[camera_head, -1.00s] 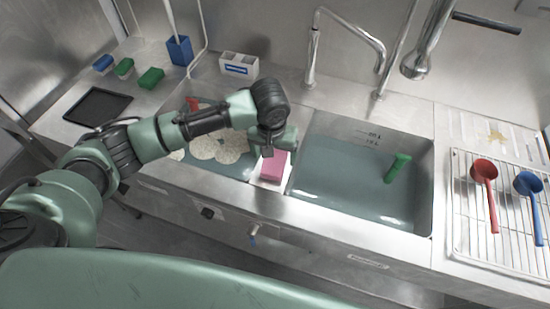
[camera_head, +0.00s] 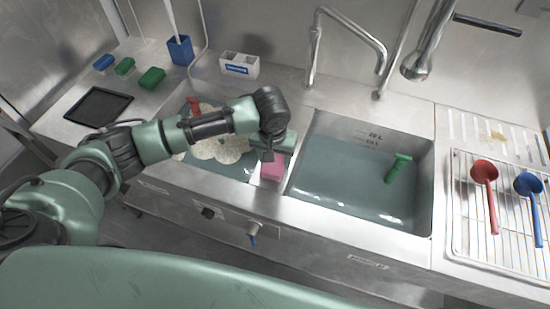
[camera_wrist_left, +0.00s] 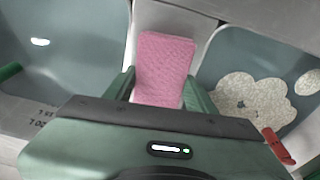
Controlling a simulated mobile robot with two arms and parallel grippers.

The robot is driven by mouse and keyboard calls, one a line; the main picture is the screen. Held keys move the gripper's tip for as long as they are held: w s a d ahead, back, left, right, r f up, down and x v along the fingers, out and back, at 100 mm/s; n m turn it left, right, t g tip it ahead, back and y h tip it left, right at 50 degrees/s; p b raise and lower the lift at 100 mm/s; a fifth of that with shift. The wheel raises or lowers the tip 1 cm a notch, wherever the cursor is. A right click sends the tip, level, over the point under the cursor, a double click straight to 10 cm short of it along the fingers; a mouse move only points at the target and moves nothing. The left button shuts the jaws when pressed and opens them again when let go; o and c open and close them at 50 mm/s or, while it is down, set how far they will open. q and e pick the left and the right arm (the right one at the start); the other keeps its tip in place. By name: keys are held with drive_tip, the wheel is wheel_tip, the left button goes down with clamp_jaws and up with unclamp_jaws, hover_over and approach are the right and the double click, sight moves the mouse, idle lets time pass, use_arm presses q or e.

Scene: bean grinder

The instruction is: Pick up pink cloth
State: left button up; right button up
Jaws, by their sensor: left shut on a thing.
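The pink cloth (camera_head: 271,171) is a small folded block on the metal divider between the two sink basins in the head view. It also shows in the left wrist view (camera_wrist_left: 163,66), between the fingers. My left gripper (camera_head: 268,157) is over the divider and shut on the near part of the cloth, with one finger on each side in the wrist view (camera_wrist_left: 160,93). In the head view the gripper hides the upper part of the cloth. I cannot tell whether the cloth touches the divider. My right gripper is not in view.
The right basin (camera_head: 340,205) holds water and a green-handled tool (camera_head: 397,168). The left basin holds water and pale foam (camera_head: 222,149). A tall faucet (camera_head: 314,55) stands behind. Red (camera_head: 485,172) and blue (camera_head: 529,185) ladles lie on a rack at right.

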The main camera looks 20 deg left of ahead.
use_arm(q)
wheel_tip(320, 180, up, 20)
drive_tip(key=b, duration=0.1)
drive_tip(key=shift+b, duration=0.35)
